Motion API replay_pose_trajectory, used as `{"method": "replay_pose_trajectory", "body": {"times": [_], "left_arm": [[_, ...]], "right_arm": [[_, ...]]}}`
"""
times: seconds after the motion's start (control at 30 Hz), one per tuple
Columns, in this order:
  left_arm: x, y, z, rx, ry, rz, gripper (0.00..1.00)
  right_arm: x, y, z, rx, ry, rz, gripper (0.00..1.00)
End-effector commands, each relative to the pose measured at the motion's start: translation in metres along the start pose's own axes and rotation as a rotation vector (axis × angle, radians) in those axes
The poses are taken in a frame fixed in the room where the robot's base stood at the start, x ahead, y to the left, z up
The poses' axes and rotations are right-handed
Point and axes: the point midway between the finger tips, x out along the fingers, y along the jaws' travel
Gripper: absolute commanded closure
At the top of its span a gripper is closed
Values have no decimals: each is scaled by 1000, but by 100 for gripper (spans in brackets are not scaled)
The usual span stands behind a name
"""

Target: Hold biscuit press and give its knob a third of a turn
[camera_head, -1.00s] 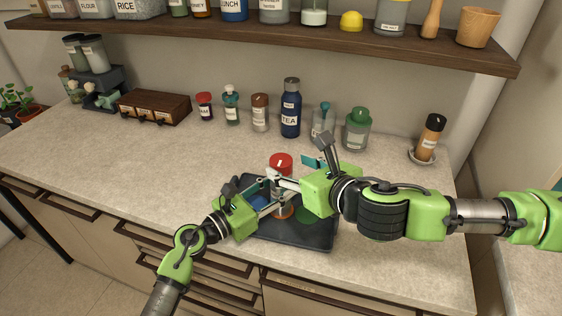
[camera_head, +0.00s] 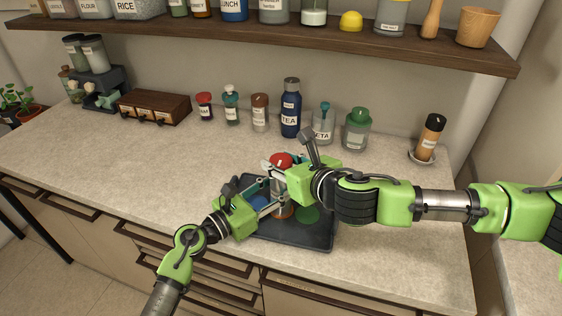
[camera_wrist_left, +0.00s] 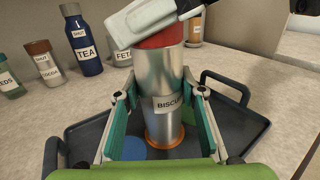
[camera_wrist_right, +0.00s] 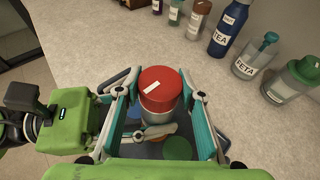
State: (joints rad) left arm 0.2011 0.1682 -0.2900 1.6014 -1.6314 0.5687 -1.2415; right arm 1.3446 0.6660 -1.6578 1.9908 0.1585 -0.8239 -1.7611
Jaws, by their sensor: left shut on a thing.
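The biscuit press is a silver cylinder (camera_wrist_left: 160,78) labelled BISCUIT, upright with an orange ring at its foot. Its red knob (camera_wrist_right: 162,88) with a white mark is on top; it also shows in the head view (camera_head: 281,160). My left gripper (camera_wrist_left: 163,92) is shut on the press body from the side. My right gripper (camera_wrist_right: 160,80) is at the knob, one finger on each side, with gaps between its pads and the knob. In the left wrist view, a finger of it partly hides the knob.
The press stands on a dark tray (camera_head: 318,238) with a blue disc (camera_head: 257,203) and a green disc (camera_head: 308,214). Several jars and bottles, including a blue TEA bottle (camera_head: 290,110), line the counter behind. A shelf (camera_head: 250,37) runs above.

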Motion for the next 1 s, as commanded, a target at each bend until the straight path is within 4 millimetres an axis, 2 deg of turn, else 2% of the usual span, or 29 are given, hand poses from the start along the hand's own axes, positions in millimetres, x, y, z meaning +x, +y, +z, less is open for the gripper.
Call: {"method": "replay_pose_trajectory", "body": {"times": [0.37,1.0], "left_arm": [[0,0,0,1,1,0,97],[0,-1,0,1,0,-3,97]], "right_arm": [[1,2,0,36,1,-88,86],[2,1,1,239,-2,-573,86]]}}
